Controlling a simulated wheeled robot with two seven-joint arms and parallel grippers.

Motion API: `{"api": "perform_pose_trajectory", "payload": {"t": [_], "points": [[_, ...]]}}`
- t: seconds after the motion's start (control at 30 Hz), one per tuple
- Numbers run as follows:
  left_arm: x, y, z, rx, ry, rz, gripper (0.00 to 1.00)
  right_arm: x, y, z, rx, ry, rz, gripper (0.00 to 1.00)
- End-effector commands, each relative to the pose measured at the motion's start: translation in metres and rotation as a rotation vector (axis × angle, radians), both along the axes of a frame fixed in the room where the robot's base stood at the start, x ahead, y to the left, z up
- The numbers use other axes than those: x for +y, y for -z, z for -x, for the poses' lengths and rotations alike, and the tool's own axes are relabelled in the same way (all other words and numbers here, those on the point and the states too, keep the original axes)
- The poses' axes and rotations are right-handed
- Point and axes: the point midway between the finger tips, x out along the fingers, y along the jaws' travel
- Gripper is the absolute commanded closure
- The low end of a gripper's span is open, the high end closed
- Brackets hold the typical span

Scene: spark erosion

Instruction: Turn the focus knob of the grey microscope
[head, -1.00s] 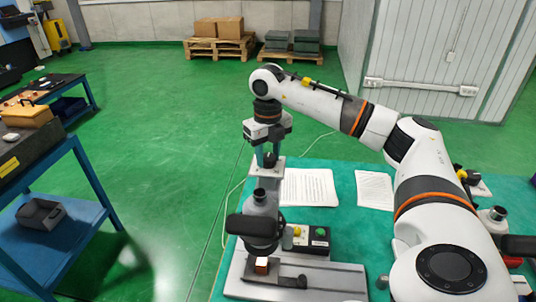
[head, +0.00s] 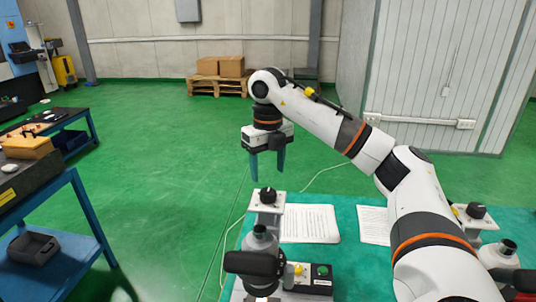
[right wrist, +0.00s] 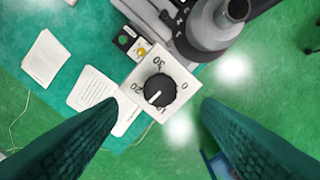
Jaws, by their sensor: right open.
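The grey microscope (head: 262,236) stands at the left of the green-topped table. Its black focus knob (head: 267,195) sits on a pale plate at the top. In the right wrist view the knob (right wrist: 160,90) lies on a numbered dial plate (right wrist: 183,72), its white mark pointing to the lower left, between the 20 and a lower number. My right gripper (head: 268,174) is open, fingers down, above the knob. In the right wrist view my right gripper (right wrist: 163,101) has a finger on each side of the knob, apart from it. My left gripper is out of view.
A second microscope (head: 498,257) with a similar black knob (head: 476,211) stands at the right. Open floor lies left of the table.

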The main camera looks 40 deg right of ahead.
Motion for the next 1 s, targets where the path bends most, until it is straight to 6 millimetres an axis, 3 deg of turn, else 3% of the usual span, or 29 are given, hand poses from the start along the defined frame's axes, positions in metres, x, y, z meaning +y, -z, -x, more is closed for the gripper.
{"api": "perform_pose_trajectory", "payload": {"t": [0.1,0.3,1.0], "points": [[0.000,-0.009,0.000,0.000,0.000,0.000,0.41,0.000,-0.029,0.000,-0.004,0.000,0.001,0.41],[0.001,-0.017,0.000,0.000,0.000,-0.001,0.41,0.000,-0.050,0.000,-0.002,0.000,0.000,0.41],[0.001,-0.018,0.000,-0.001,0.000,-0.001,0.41,0.000,-0.054,0.000,0.001,0.000,0.000,0.41]]}}
